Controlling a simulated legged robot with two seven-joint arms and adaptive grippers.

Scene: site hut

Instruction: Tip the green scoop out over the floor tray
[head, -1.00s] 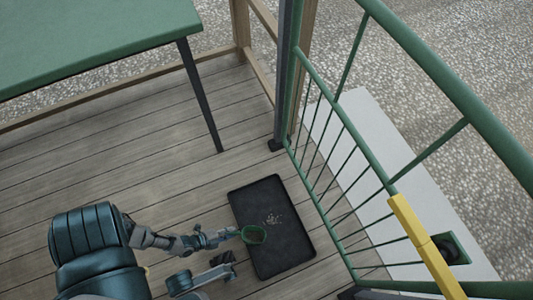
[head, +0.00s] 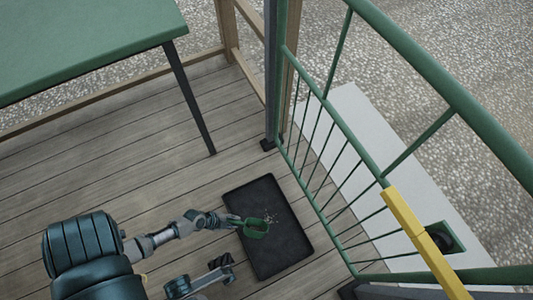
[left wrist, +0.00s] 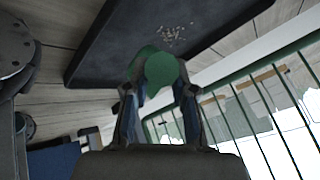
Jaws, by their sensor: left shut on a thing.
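The green scoop (head: 257,232) is held over the black floor tray (head: 287,250), near its left side. My left gripper (head: 236,221) is shut on the scoop's handle. The scoop looks tilted, and I cannot see whether anything is inside it. Small pale bits (head: 270,217) lie on the tray just beyond the scoop. In the left wrist view the scoop (left wrist: 161,68) sits between my fingers (left wrist: 160,105), with the bits (left wrist: 173,34) on the tray (left wrist: 100,58) past it. My right gripper (head: 221,263) is low, left of the tray, with nothing seen in it; its jaws are unclear.
A green railing (head: 335,113) with a yellow section (head: 425,242) runs close along the tray's right. A green table (head: 85,40) stands at upper left, one dark leg (head: 190,98) on the planks. The plank floor (head: 110,160) left of the tray is clear.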

